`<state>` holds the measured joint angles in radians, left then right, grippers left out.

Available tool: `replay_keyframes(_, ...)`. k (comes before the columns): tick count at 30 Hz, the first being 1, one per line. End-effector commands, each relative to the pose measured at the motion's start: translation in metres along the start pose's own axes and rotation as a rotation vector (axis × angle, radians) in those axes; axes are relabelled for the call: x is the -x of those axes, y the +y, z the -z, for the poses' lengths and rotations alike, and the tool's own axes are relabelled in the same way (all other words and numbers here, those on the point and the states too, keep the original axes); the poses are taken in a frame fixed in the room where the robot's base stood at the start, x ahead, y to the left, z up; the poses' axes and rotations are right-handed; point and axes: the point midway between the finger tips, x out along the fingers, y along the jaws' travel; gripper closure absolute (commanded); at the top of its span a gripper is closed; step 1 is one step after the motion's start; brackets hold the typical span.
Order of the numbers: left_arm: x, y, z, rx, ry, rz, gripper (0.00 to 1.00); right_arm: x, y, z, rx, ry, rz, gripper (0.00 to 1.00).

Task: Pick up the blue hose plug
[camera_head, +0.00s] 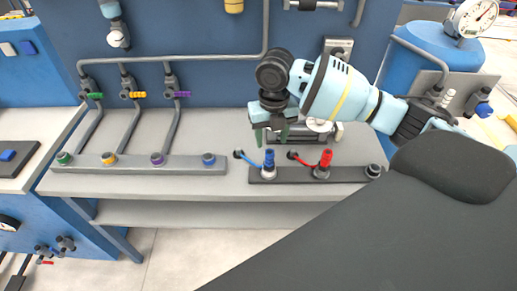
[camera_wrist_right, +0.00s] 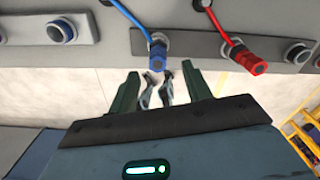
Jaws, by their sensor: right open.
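The blue hose plug (camera_head: 269,158) stands upright in a fitting on the dark bar at the front of the bench, with a short blue hose curving off to its left. It also shows in the right wrist view (camera_wrist_right: 158,56), beyond the fingertips and close to the midline between them. My right gripper (camera_head: 272,138) hangs over the bench just above and behind the plug. Its two green fingers are apart and nothing is between them in the right wrist view (camera_wrist_right: 161,84). My left gripper is not in view.
A red hose plug (camera_head: 324,159) with a red hose stands in the same dark bar (camera_head: 345,174), to the right. A grey bar (camera_head: 140,164) with several coloured ports lies to the left. Grey pipes with valves run along the blue wall. Bare bench top shows behind the bars.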

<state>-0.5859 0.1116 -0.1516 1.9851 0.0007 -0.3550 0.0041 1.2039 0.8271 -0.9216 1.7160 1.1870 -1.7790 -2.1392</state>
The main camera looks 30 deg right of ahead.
Motion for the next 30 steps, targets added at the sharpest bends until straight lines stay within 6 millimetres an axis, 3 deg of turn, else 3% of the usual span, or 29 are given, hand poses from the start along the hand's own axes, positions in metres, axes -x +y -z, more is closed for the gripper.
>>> replay_keyframes(9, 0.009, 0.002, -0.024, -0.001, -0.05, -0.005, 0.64, -0.009, -0.001, 0.0, 0.002, 0.005, 0.003, 0.51)
replay_keyframes(14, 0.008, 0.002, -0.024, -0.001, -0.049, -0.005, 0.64, -0.025, 0.0, 0.0, 0.001, 0.004, 0.003, 0.51)
replay_keyframes(20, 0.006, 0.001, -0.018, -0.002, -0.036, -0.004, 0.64, -0.029, 0.001, 0.0, 0.001, 0.001, 0.001, 0.51)
replay_keyframes(30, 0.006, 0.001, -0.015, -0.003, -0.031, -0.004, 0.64, -0.072, 0.006, 0.0, 0.001, 0.002, 0.003, 0.51)
